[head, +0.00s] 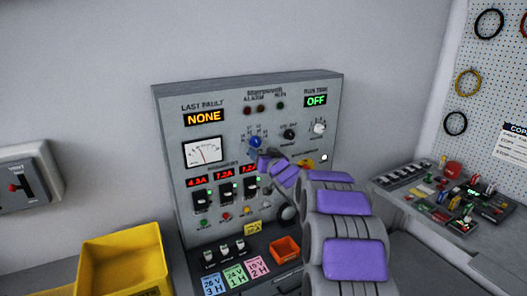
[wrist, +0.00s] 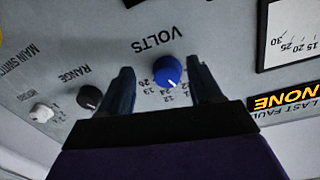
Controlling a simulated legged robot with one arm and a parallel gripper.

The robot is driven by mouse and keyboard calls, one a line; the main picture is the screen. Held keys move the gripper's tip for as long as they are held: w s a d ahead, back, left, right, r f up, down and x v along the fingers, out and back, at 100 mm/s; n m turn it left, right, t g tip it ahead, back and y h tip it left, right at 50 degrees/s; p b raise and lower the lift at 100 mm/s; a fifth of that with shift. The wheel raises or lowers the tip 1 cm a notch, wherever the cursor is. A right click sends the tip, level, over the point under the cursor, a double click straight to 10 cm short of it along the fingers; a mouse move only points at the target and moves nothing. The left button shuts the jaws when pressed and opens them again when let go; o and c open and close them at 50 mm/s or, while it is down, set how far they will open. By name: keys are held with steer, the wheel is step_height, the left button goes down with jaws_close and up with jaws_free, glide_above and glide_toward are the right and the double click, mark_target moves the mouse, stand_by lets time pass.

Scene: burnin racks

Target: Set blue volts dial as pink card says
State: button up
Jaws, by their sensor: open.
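The blue volts dial (head: 255,141) is on the upper middle of the grey panel. In the wrist view the blue dial (wrist: 168,69) sits under the upside-down word VOLTS, and its white mark points down toward the small printed numbers. My gripper (wrist: 160,66) is open, with one dark finger on each side of the dial; I cannot tell whether either touches it. In the head view my gripper (head: 264,157) is just below the dial, partly hidden by my arm. The pink card (head: 258,267) lies at the panel's foot and seems to read 19 V, 2 H.
A blue card (head: 211,283) and a green card (head: 235,275) lie left of the pink one. A black range knob (wrist: 89,97) and a white knob (wrist: 41,112) are near the dial. A yellow bin (head: 122,262) stands left, an orange tray (head: 286,249) below.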

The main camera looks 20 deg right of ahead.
steer(key=shift+s+a+r, duration=0.1)
steer(key=shift+s+r, duration=0.1)
steer(key=shift+s, duration=0.25)
steer(key=shift+s+a+r, duration=0.1)
steer(key=shift+s+r, duration=0.1)
steer(key=shift+s, duration=0.25)
steer(key=s, duration=1.4)
steer(key=shift+s+d+p, duration=0.3)
steer(key=shift+s+p, duration=0.05)
steer(key=shift+p, duration=0.3)
stand_by(0.3)
